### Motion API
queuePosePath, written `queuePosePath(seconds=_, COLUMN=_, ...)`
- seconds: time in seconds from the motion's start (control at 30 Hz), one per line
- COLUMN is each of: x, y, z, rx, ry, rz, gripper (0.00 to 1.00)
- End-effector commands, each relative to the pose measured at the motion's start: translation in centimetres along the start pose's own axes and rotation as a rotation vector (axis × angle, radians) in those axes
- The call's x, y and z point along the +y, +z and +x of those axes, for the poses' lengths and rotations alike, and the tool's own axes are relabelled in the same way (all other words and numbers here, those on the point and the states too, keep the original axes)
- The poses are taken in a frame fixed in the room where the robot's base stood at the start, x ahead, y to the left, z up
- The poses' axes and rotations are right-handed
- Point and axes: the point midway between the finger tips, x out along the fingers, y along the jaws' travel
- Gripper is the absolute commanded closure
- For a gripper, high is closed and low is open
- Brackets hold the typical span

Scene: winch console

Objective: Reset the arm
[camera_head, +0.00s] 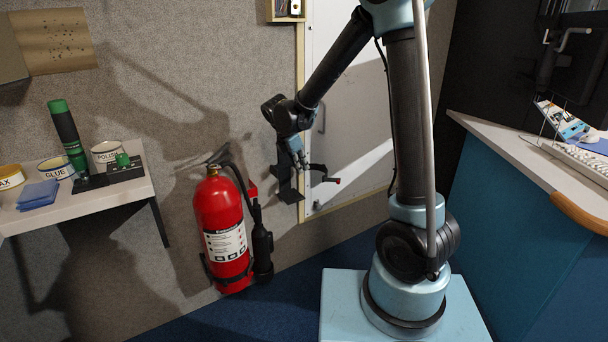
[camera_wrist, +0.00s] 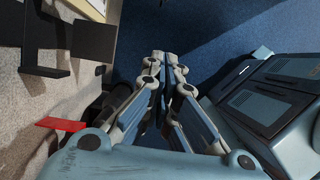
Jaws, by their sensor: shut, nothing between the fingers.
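My arm comes down from the top of the head view, and my gripper (camera_head: 301,163) points downward in front of the wall, left of the white door. In the wrist view my gripper (camera_wrist: 161,56) has its fingers together with nothing between them. A dark bracket (camera_head: 287,190) is just below and behind the gripper in the head view. A dark crank-like lever with a red end (camera_head: 336,180) sticks out to its right. Whether the gripper touches either one is hard to tell. In the wrist view, dark flat plates (camera_wrist: 95,40) stand left of the fingers, apart from them.
A wall shelf (camera_head: 120,191) holds cans, a green-capped bottle and blue cloths. A blue-sided counter (camera_head: 510,215) is at the right. Blue floor (camera_wrist: 215,40) lies open beyond the fingertips.

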Motion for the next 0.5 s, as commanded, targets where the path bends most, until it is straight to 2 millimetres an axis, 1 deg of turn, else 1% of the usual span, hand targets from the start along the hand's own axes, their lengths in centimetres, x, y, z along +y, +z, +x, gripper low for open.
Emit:
queuePosePath(seconds=0.13, x=-0.4, y=0.4, z=-0.6, rx=0.003, ry=-0.001, rz=0.017, gripper=1.0)
queuePosePath(seconds=0.27, x=-2.0, y=2.1, z=-1.1, rx=0.017, ry=-0.004, rz=0.098, gripper=1.0)
queuePosePath(seconds=0.5, x=-7.3, y=6.5, z=-2.3, rx=0.064, ry=-0.018, rz=0.366, gripper=1.0)
